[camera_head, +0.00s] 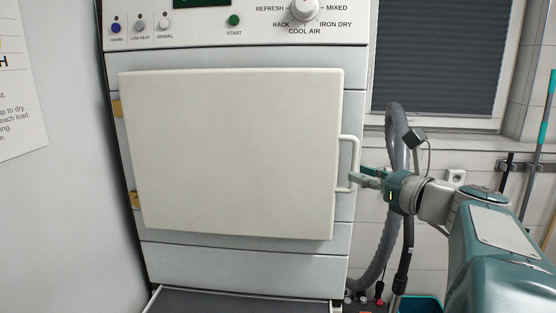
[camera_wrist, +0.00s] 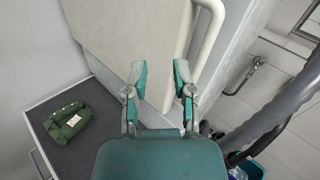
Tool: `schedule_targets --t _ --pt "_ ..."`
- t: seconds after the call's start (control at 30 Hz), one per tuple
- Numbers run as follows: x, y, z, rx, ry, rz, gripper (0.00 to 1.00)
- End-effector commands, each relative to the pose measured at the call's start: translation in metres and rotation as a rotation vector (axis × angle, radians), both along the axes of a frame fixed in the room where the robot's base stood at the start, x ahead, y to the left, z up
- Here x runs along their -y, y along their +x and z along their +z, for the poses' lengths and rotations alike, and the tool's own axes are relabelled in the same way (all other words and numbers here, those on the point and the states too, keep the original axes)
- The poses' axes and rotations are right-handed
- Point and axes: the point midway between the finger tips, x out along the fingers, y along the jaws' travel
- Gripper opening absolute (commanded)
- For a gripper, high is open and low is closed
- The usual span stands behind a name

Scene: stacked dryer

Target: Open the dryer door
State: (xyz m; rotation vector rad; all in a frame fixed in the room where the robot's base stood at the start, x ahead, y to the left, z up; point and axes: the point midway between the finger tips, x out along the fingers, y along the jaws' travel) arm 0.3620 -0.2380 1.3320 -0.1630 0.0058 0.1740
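The dryer door (camera_head: 235,150) is a large cream panel on the front of the white dryer, and it looks closed. Its cream bar handle (camera_head: 355,160) is upright on the right edge. Brass hinges (camera_head: 117,108) show on the left. My gripper (camera_head: 360,178) is beside the lower part of the handle, coming from the right. In the wrist view my gripper (camera_wrist: 159,72) has its two fingers spread with nothing held between them. The handle (camera_wrist: 212,30) curves down just beyond the right finger, and I cannot tell whether they touch. The door (camera_wrist: 120,30) lies behind the fingers.
The control panel (camera_head: 235,25) is above the door. A dark shelf (camera_head: 235,302) sits below, with a green folded cloth (camera_wrist: 68,120) on it. A grey hose (camera_head: 385,240) hangs right of the dryer. A wall (camera_head: 60,220) borders the left side.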

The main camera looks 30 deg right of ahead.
Motion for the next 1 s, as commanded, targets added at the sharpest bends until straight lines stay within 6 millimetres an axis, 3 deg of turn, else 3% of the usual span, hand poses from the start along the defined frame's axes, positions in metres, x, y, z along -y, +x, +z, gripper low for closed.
schedule_targets --t 0.03,0.1,0.27,0.43,0.8,1.0 --pt "0.019 -0.009 -0.005 -0.002 0.057 -0.056 0.34" --pt "0.034 -0.017 -0.008 0.002 0.116 -0.103 0.34" --pt "0.045 -0.021 -0.011 0.003 0.162 -0.138 0.34" --pt "0.046 0.0 -0.012 0.003 0.164 -0.132 0.34" --pt "0.043 0.066 -0.012 0.002 0.162 -0.131 0.34" --pt "0.042 0.083 -0.011 0.003 0.159 -0.135 0.34"
